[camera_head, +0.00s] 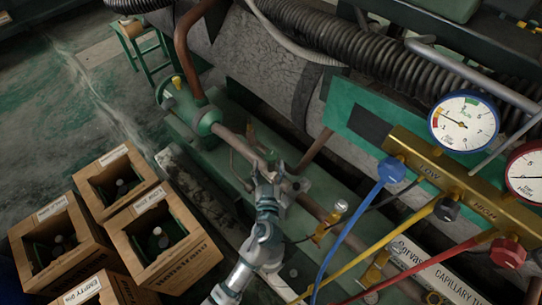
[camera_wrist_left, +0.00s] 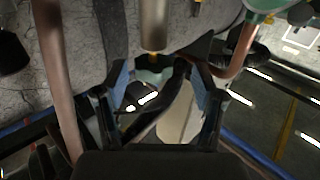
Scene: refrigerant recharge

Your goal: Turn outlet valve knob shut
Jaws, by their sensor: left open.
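My left gripper (camera_head: 268,170) reaches in from the bottom in the head view, over the pipework on the green base. Its fingers are apart, and they also show in the left wrist view (camera_wrist_left: 160,85) with bluish pads. Between and beyond them is a teal-green fitting (camera_wrist_left: 152,76) below a grey-brown rod with a yellow tip (camera_wrist_left: 153,52). I cannot tell whether the fingers touch it. The outlet valve knob cannot be told for sure; the gripper hides part of the pipe there. A green valve body with a yellow cap (camera_head: 177,82) stands at the upper left. My right gripper is not seen.
At right, a brass manifold (camera_head: 440,172) carries gauges (camera_head: 464,122), a blue knob (camera_head: 390,170), a red knob (camera_head: 508,252) and coloured hoses. Wooden crates (camera_head: 160,240) with bottles stand at lower left. A green stool (camera_head: 140,45) stands at the back.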

